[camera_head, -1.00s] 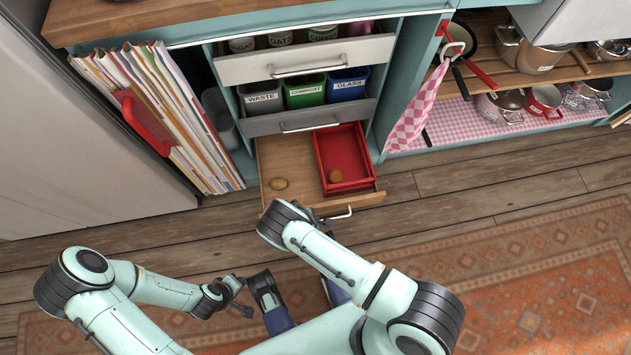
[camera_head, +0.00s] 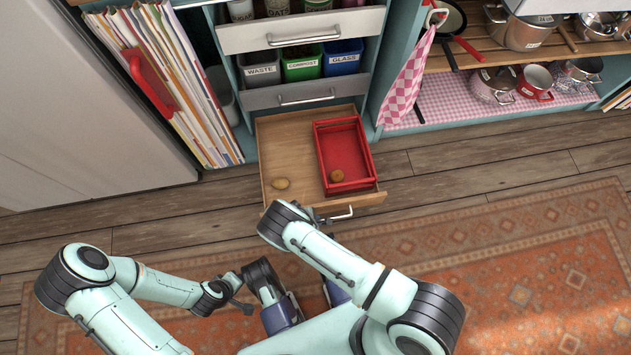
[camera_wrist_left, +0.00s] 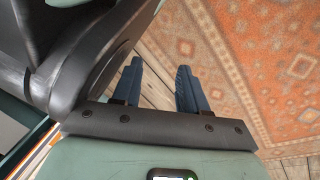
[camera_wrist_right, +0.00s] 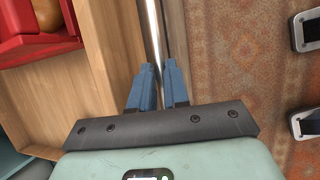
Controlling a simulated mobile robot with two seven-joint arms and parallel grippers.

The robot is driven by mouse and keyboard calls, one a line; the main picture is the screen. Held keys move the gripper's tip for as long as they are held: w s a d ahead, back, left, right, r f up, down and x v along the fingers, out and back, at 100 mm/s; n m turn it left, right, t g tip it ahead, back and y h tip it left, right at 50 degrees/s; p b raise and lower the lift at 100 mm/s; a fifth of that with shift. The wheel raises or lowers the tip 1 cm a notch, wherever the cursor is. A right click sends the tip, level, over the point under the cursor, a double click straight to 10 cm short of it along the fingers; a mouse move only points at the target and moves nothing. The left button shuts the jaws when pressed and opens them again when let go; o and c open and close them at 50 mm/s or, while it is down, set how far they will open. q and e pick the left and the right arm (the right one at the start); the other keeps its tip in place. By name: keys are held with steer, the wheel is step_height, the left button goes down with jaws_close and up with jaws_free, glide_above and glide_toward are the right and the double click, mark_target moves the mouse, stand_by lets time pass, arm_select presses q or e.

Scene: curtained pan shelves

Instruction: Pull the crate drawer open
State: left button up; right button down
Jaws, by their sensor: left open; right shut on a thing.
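The crate drawer (camera_head: 287,132) is the low wooden drawer, pulled well out from under the cabinet. A red crate (camera_head: 346,156) sits inside at its right, with a round brown item (camera_head: 337,176) in it. The drawer's metal handle (camera_head: 343,214) shows at the front, partly hidden by my right arm. In the right wrist view my right gripper (camera_wrist_right: 158,85) is shut on the handle bar (camera_wrist_right: 153,35); the red crate (camera_wrist_right: 40,25) shows at upper left. My left gripper (camera_wrist_left: 160,85) is open and empty, above the floor and rug, apart from the drawer.
Folders (camera_head: 170,85) stand to the left. A pink checked towel (camera_head: 407,85) hangs right of the drawer. The floor and rug (camera_head: 510,250) are clear at right.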

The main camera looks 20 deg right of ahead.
steer(key=c, duration=1.1)
jaws_free()
arm_select(q)
step_height(320, 180, up, 6)
steer(key=w+d+p, duration=0.1)
steer(key=d+p, duration=0.1)
steer(key=p, duration=0.2)
steer(key=shift+w+d+r+t+h, duration=0.15)
steer(key=shift+d+t+h, duration=0.05)
steer(key=shift+t+h, duration=0.1)
arm_select(e)
steer(key=v, duration=1.3)
steer(key=shift+a+r, duration=0.15)
steer(key=shift+r, duration=0.05)
